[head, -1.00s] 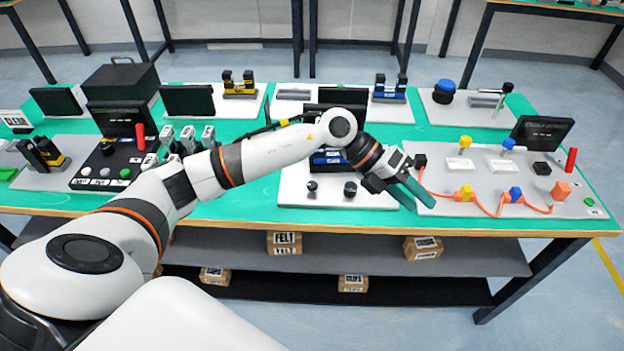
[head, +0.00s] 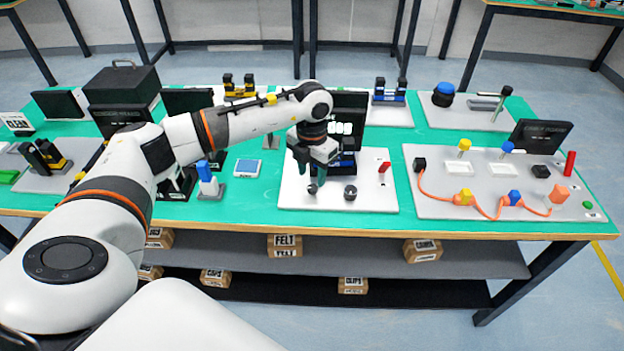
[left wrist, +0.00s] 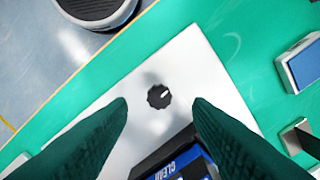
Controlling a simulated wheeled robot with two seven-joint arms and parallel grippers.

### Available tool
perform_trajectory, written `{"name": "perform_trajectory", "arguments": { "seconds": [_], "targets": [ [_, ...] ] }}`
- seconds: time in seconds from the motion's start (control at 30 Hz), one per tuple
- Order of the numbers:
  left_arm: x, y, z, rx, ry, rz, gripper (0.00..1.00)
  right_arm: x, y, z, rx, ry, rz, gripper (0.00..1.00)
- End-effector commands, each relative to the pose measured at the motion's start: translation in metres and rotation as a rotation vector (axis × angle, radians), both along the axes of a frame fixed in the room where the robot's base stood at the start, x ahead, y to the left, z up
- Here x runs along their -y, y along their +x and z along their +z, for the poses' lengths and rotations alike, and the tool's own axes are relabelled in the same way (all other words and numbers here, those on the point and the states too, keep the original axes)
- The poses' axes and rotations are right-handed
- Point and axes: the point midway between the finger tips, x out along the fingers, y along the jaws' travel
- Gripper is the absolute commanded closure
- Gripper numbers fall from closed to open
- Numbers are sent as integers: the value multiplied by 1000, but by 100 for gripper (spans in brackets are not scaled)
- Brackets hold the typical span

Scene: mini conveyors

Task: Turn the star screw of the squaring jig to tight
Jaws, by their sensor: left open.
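A white board (head: 292,201) in the middle of the bench carries a small black star-shaped screw (head: 313,188) near its front. In the left wrist view the screw (left wrist: 159,96) has a scalloped edge and a short white mark pointing up and right. My left gripper (head: 312,172) points down over the board, just above and behind the screw in the head view. Its dark green fingers (left wrist: 160,103) are apart with nothing between them, and the screw shows beyond the gap. Touch cannot be seen. My right gripper is out of view.
A second black knob (head: 350,192) and a red post (head: 384,168) stand on the same board, right of my gripper. A dark screen (head: 349,110) stands behind, partly hidden by my arm. A blue-topped pad (head: 248,168) lies left of the board.

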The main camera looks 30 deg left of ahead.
Motion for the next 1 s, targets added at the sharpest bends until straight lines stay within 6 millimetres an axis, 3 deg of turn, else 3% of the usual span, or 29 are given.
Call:
{"name": "perform_trajectory", "arguments": {
  "seconds": [0.23, 0.6, 0.67, 0.9, 1.0],
  "targets": [
    [0, 0, -33, -1, -1, 0, 54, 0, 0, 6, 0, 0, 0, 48],
    [0, 0, -40, 2, -1, -1, 54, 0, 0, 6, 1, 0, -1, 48],
    [0, 0, -40, 2, -1, -1, 61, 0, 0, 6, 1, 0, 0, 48],
    [0, 0, -40, 2, -1, -1, 99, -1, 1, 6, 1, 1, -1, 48],
    [0, 0, -40, 2, -1, -3, 99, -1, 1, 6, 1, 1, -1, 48]
  ]
}}
